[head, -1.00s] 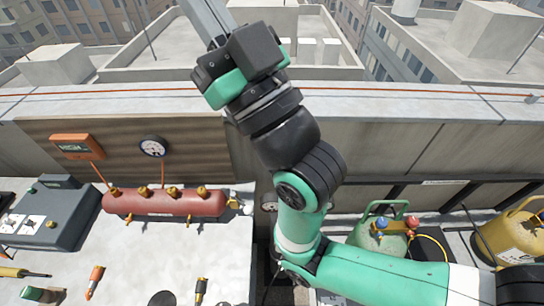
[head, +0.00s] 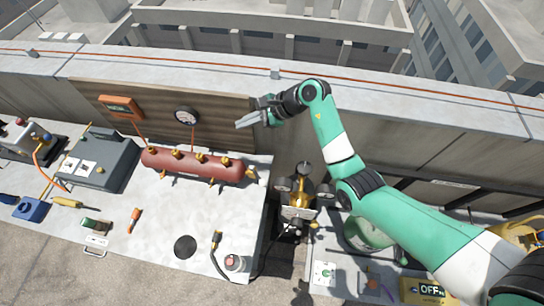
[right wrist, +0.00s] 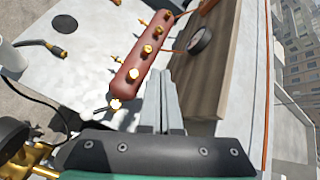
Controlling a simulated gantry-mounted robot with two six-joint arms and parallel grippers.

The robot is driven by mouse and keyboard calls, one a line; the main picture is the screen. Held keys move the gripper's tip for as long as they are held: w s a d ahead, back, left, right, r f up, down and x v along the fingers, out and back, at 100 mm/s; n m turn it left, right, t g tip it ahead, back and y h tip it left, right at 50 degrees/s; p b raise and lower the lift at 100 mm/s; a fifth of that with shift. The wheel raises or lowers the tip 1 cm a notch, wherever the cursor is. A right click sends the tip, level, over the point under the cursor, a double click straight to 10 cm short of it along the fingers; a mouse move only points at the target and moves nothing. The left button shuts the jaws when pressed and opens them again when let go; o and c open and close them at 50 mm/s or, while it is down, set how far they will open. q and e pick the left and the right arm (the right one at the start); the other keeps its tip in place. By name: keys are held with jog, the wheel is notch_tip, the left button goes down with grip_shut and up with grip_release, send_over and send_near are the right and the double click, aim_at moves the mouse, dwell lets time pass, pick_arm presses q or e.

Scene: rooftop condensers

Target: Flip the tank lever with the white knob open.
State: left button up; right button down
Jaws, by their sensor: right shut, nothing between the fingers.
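The red tank (head: 190,165) lies along the back of the light work table, with several brass fittings on it. In the right wrist view the tank (right wrist: 138,72) runs up and away, left of my fingers. A small white knob (right wrist: 115,103) with a dark lever shows at the tank's near end. In the head view a brass fitting (head: 251,173) is at that right end; the white knob is too small to tell there. My right gripper (head: 240,123) is shut and empty, above and behind that end, fingers (right wrist: 161,98) pointing left, apart from the tank. My left gripper is not in view.
A wooden board (head: 150,113) with a round gauge (head: 186,116) and an orange meter (head: 121,106) stands behind the tank. A brass-and-grey gauge set (head: 300,198) is right of the table. The table front holds tools, a black disc (head: 185,247) and a hose.

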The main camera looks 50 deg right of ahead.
aim_at(259, 177)
jog(key=s+d+f+g+h, duration=0.1)
jog(key=s+d+f+g, duration=0.2)
jog(key=s+f, duration=0.3)
jog(key=s+d+f+n+g+h, duration=0.1)
jog(key=s+d+f+g, duration=0.3)
jog(key=s, duration=0.3)
jog(key=shift+f+g, duration=0.3)
jog(key=shift+f, duration=0.6)
jog(key=shift+w+a+f, duration=0.1)
jog(key=w+a+f+b, duration=0.2)
jog(key=a+f, duration=0.4)
jog(key=f, duration=0.4)
jog(key=shift+w+a+b, duration=0.15)
jog(key=shift+w+b, duration=0.2)
jog(key=shift+b, duration=0.1)
